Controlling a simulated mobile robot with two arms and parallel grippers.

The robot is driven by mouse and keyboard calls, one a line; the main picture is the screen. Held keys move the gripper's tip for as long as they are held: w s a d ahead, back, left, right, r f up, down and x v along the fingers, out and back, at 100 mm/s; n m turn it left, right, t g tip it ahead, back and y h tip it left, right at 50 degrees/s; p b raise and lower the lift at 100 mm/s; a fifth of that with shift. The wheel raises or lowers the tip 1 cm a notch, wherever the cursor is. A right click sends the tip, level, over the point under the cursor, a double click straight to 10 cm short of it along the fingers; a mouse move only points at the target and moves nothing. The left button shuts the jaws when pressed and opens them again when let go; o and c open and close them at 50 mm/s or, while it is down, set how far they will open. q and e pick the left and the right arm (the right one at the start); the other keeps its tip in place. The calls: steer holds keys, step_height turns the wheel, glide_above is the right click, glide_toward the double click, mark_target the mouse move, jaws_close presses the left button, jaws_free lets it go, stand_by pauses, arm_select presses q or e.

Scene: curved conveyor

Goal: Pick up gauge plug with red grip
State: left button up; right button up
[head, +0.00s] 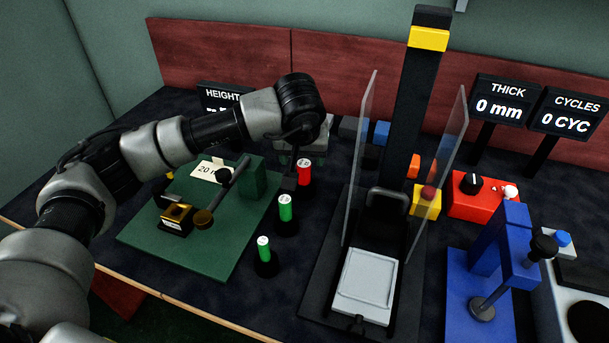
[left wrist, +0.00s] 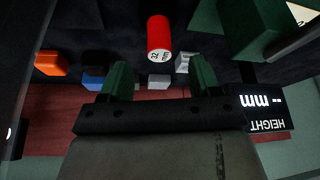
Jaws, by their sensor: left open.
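The gauge plug with red grip (head: 305,173) stands upright in a dark holder at the back right of the green board; its pale top carries small lettering. In the left wrist view the red plug (left wrist: 158,33) shows ahead of my left gripper (left wrist: 161,77), roughly centred between its two green fingertips. The gripper is open and empty, and the plug is beyond the tips. In the head view the left arm reaches over the board to just above and behind the red plug; its fingers are hard to make out there. The right gripper is not in view.
Two green-grip plugs (head: 285,208) (head: 264,249) stand in front of the red one. The green board (head: 200,248) carries a gauge fixture (head: 176,217). A press with clear guards (head: 358,160) stands to the right. Blue and orange blocks (left wrist: 48,62) lie nearby.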

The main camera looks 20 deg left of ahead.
mark_target(304, 163)
arm_select(q)
steer(key=x, duration=0.5)
steer(key=shift+w+f, duration=0.3)
steer(key=shift+w, duration=0.15)
steer(key=c, duration=1.1)
